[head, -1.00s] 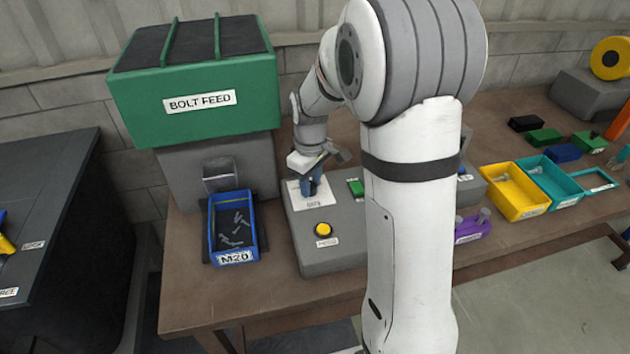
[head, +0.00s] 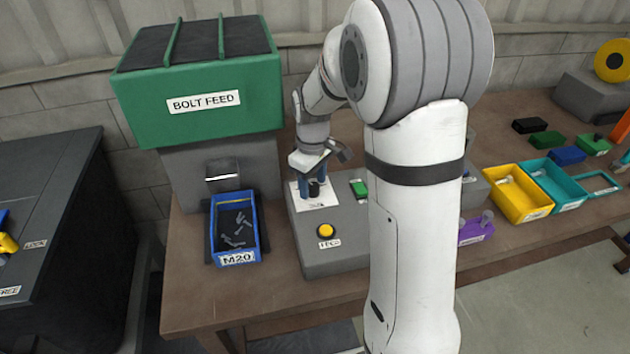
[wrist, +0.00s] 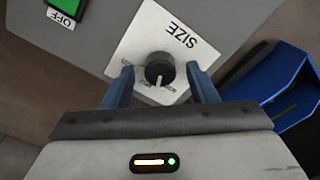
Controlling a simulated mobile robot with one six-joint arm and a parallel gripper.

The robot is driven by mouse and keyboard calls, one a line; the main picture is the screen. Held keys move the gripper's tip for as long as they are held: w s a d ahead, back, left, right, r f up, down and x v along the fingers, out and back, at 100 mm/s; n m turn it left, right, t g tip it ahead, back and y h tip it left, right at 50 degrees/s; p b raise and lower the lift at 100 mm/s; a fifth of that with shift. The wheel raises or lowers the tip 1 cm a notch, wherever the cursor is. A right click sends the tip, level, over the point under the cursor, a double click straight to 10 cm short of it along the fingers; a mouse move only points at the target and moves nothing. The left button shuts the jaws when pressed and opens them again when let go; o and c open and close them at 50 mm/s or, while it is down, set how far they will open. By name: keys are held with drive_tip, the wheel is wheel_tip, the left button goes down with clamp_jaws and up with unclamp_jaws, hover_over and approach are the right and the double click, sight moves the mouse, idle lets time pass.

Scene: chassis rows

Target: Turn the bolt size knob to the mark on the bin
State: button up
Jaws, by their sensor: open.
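The black size knob (wrist: 160,70) sits on a white plate marked SIZE (wrist: 190,42) on the grey control box. A pale pointer on the knob points toward the bottom of the wrist view, at small marks too blurred to read. My gripper (wrist: 160,82) is open, with one blue finger on each side of the knob; whether they touch it I cannot tell. In the head view my gripper (head: 314,185) is over the plate, with the dark knob between its fingers. The blue bin (head: 234,258) bears the label M20 and holds several bolts.
A yellow FEED button (head: 326,231) and a green switch (head: 358,188), labelled OFF in the wrist view, are on the same box. The green bolt feed hopper (head: 200,120) stands behind the blue bin. Yellow and teal bins (head: 515,205) stand to the right.

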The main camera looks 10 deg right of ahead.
sight(313, 185)
wheel_tip(313, 185, up, 8)
drive_tip(key=shift+f, duration=0.25)
